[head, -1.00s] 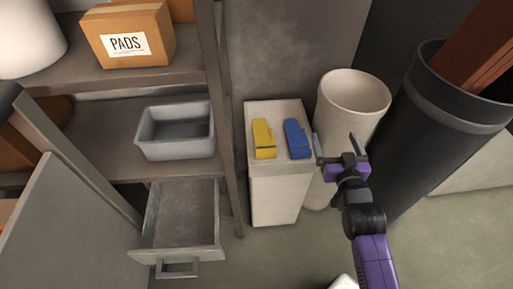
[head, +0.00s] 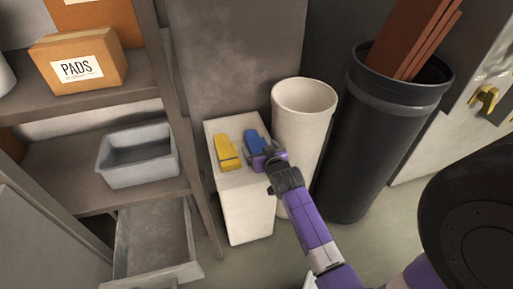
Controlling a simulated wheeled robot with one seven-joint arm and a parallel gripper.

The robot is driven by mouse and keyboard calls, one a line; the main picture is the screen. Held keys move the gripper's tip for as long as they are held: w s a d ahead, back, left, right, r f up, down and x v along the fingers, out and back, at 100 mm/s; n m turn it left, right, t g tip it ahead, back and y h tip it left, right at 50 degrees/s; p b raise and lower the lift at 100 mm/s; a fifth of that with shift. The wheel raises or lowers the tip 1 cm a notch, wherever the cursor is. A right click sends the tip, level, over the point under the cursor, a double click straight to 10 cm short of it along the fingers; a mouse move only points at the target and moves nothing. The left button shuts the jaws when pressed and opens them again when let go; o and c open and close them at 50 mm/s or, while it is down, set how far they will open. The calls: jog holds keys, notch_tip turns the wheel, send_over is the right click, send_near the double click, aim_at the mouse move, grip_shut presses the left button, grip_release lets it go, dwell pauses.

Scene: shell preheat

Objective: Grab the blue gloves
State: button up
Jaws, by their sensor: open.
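The blue gloves (head: 252,138) lie on top of a narrow white stand (head: 245,205), on its right side. My gripper (head: 258,152) is at the near end of the blue gloves, pointing toward them and covering their near part. The jaws are open, but the fingers are small and partly hidden, so I cannot tell whether they straddle the gloves or touch them. A pair of yellow gloves (head: 227,151) lies just left of the blue ones on the same stand.
A white bin (head: 303,105) stands close on the right of the stand. A dark bin (head: 365,150) holding brown boards is farther right. At left, a shelf post (head: 180,120), a grey tub (head: 138,158) and an open drawer (head: 150,240) stand near.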

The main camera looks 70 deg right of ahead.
aim_at(258, 144)
jog(key=x, duration=0.4)
jog(key=shift+d+f+b, duration=0.2)
jog(key=shift+d+b, duration=0.05)
jog(key=shift+b, duration=0.15)
jog(key=c, duration=1.6)
jog(key=shift+r, duration=0.1)
